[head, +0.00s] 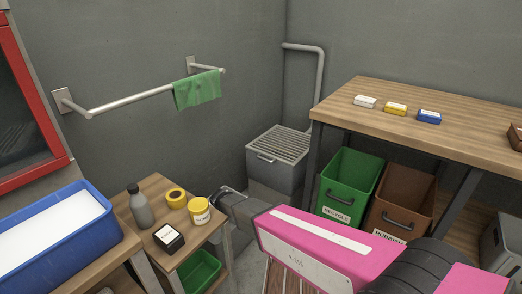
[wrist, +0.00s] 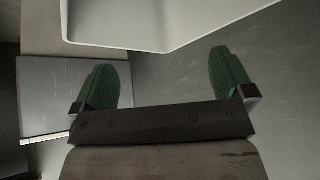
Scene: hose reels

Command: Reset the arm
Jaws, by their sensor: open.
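My gripper (wrist: 164,78) is open in the wrist view, its two green-padded fingers spread wide apart. Nothing is held between them. A pale, angular surface (wrist: 150,25) is at the top of the wrist view, beyond the fingers; I cannot tell what it is. In the head view my pink arm reaches forward from the lower right, and its grey wrist end is beside the small wooden side table (head: 150,205). The fingers are mostly hidden or too small to make out there.
A blue tray (head: 103,237) is at left. A workbench (head: 450,100) stands right, above green (head: 347,180) and brown bins (head: 400,205). A grated grey box (head: 275,172) stands behind.

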